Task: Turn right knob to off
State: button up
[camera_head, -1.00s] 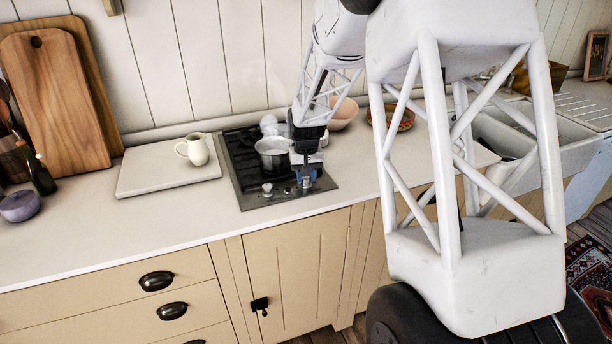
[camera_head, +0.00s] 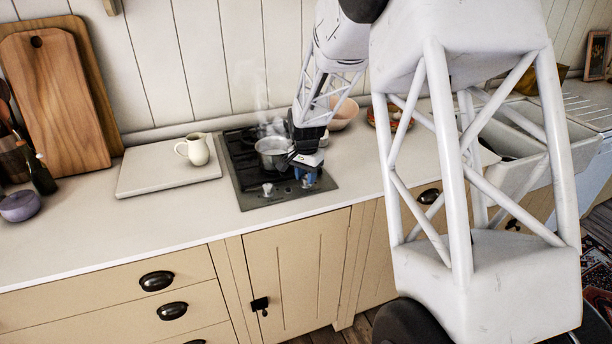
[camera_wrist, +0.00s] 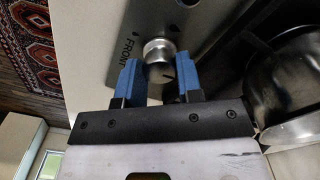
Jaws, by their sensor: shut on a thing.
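The right knob (camera_wrist: 159,53) is a silver cylinder on the hob's front panel, with a marking reading FRONT beside it in the wrist view. My gripper (camera_wrist: 158,75) has its blue fingers on either side of this knob and is shut on it. In the head view my gripper (camera_head: 306,178) is at the front right of the hob (camera_head: 262,197) and hides the right knob. The left knob (camera_head: 267,189) stands free on the panel. The right knob's exact turn angle is hard to read.
A steaming steel pot (camera_head: 272,150) stands on the hob, close to my gripper. A white board (camera_head: 150,181) with a cream jug (camera_head: 197,149) lies to the left. A pink bowl (camera_head: 345,112) stands behind at the right. The front counter (camera_head: 110,225) is clear.

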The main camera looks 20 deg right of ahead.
aim_at(306, 177)
dwell(0.4)
jog(key=o, duration=0.9)
jog(key=shift+r, duration=3.9)
